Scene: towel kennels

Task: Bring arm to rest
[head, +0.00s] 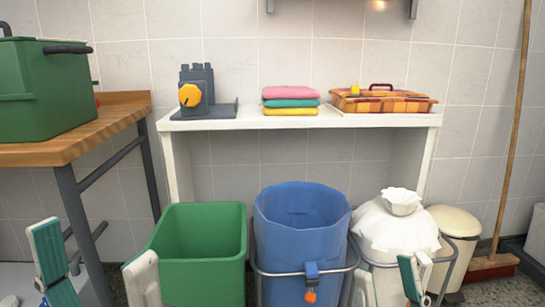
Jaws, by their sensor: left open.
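My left gripper (95,248) is at the lower left, its two fingers wide apart with nothing between them. One finger shows its teal pad near the table leg. The other stands in front of the left edge of the green bin. My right gripper (388,267) is at the bottom right, in front of the white bagged bin. Its two fingers are apart, with no object seen held between them. The lower parts of both grippers are cut off by the bottom edge.
A green bin (205,238), a blue-lined bin (303,240) and a white bagged bin (395,230) stand close ahead. A white shelf (350,120) holds folded towels (290,101) and an orange checked basket (381,104). A wooden table (85,140) carries a green crate (42,90).

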